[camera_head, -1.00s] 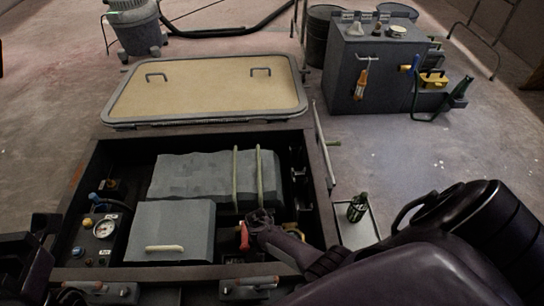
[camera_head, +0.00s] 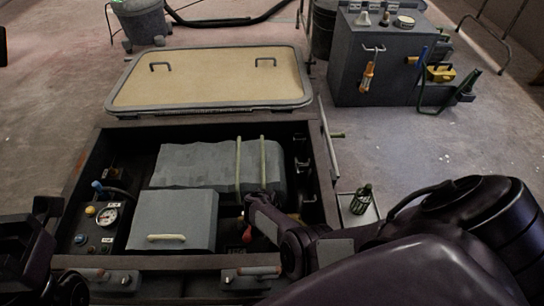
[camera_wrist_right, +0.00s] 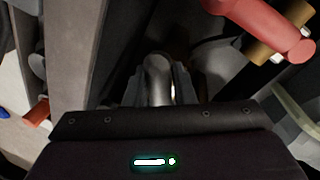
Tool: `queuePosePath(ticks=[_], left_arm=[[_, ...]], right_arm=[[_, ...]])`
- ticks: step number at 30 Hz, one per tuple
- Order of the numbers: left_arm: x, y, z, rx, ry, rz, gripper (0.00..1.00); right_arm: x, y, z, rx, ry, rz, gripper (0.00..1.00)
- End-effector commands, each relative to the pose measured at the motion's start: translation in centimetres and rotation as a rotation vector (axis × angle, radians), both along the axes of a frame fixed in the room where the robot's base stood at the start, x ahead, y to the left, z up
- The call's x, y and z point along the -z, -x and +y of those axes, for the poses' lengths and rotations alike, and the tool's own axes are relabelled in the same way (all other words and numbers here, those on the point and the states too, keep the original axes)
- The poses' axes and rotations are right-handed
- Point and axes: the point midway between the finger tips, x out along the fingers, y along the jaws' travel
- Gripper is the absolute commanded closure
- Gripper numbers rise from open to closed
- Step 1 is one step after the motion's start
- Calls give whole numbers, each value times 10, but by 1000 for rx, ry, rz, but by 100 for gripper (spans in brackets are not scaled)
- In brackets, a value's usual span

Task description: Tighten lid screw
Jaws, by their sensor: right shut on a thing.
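My right gripper (camera_head: 260,201) reaches into the dark open compartment, beside the grey box. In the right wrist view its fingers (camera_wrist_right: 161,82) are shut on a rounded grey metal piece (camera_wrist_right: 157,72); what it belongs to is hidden. A grey box lid with a pale handle (camera_head: 168,238) lies in the compartment's front left. A tan hatch lid (camera_head: 212,80) with two handles lies behind the compartment. I cannot make out a lid screw. My left gripper (camera_head: 52,245) is at the left edge, dark and partly cut off; its opening is unclear.
A red handle (camera_head: 247,234) hangs near my right gripper; a red part with brass fittings (camera_wrist_right: 262,25) is close in the wrist view. A gauge (camera_head: 107,216) sits at left in the compartment. A dark green bottle (camera_head: 361,199) stands on a tray at right. A grey cabinet (camera_head: 375,70) stands behind.

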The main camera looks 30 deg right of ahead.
Motion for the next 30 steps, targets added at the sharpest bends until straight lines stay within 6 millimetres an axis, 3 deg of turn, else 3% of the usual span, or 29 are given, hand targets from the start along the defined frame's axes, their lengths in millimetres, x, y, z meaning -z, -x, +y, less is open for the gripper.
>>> queuePosePath(ticks=[15,30], left_arm=[[4,1,0,-2,3,-16,64],[4,1,0,-2,3,-24,64]], right_arm=[[0,-6,-3,423,2,-6,100],[-1,-6,-5,565,5,-6,100]])
